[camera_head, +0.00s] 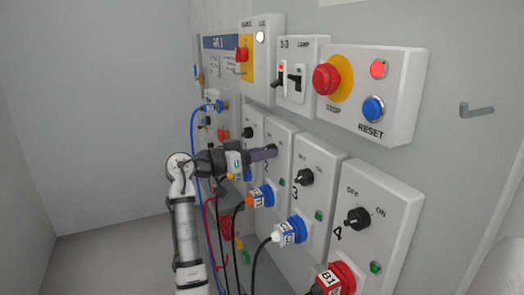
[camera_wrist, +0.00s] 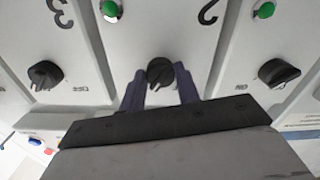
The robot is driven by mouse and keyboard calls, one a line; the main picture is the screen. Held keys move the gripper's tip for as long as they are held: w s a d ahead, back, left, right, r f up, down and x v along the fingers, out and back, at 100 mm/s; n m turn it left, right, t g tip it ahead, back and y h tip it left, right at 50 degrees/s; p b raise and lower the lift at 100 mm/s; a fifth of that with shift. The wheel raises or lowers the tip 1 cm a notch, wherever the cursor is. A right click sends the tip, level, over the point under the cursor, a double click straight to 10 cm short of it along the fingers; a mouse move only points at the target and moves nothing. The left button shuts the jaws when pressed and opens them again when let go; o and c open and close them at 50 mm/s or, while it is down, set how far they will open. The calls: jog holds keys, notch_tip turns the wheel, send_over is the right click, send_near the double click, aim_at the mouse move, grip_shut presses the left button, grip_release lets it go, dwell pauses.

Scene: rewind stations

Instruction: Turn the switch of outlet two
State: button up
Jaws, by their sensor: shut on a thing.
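Outlet two (camera_head: 281,140) is a light grey wall panel marked 2, between panel one and panel three. Its black rotary switch (camera_wrist: 160,72) shows in the middle of the wrist view, and my gripper hides it in the head view. My gripper (camera_head: 271,152) reaches the panel from the left. Its two purple fingers stand on either side of the switch, and my gripper (camera_wrist: 160,75) is shut on it. A green lamp (camera_wrist: 110,10) and the printed 2 (camera_wrist: 207,12) show on the same panel. I cannot read the switch's exact angle.
Switch three (camera_head: 304,177) and switch four (camera_head: 357,217) stand to the right. An orange-and-blue plug (camera_head: 259,197), a blue plug (camera_head: 290,232) and a red plug (camera_head: 336,278) stick out below, with hanging cables. A red stop button (camera_head: 326,79) is above. A door handle (camera_head: 477,110) is far right.

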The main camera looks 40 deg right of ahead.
jog(key=shift+r+n+p, duration=0.15)
jog(key=shift+n+p, duration=2.95)
jog(key=shift+n, duration=0.75)
jog(key=shift+r+n+p, duration=0.1)
jog(key=shift+n+p, duration=3)
jog(key=shift+n, duration=0.75)
jog(key=shift+f, duration=0.1)
jog(key=o, duration=1)
jog(key=shift+b+v, duration=2.3)
jog(key=shift+v, duration=4.6)
